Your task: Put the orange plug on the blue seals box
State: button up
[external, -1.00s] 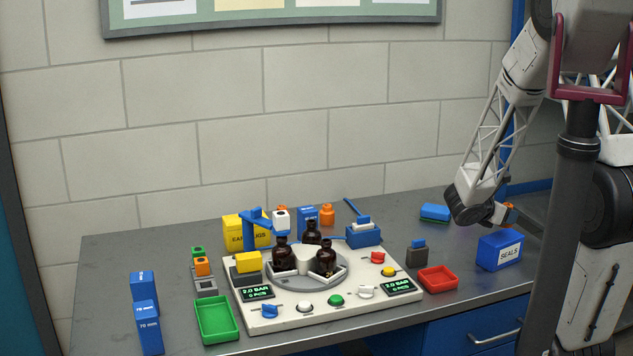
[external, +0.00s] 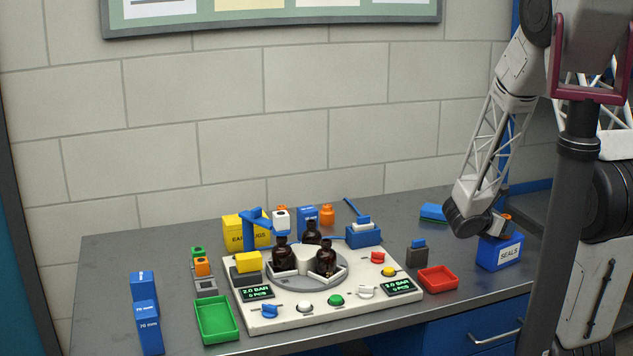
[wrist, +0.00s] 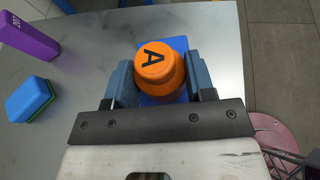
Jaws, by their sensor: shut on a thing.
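The orange plug (wrist: 158,68), marked with a letter A, is held between the two fingers of my gripper (wrist: 160,82) in the wrist view. In the external view only a bit of the plug (external: 506,217) shows beside my gripper (external: 497,224). The blue seals box (external: 499,255) stands at the right of the bench. The plug is right at the top of the box, and I cannot tell whether it touches it. In the wrist view the blue box (wrist: 168,44) shows beneath the plug, mostly hidden by it.
A blue and green block (external: 433,212) lies behind and left of the box. A red tray (external: 438,279) and a grey block with a blue top (external: 417,252) stand to its left. The white machine with amber bottles (external: 326,258) is further left.

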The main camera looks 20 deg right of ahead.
jog(key=shift+f, duration=0.15)
jog(key=o, duration=0.9)
jog(key=shift+r, duration=0.2)
jog(key=shift+v, duration=6)
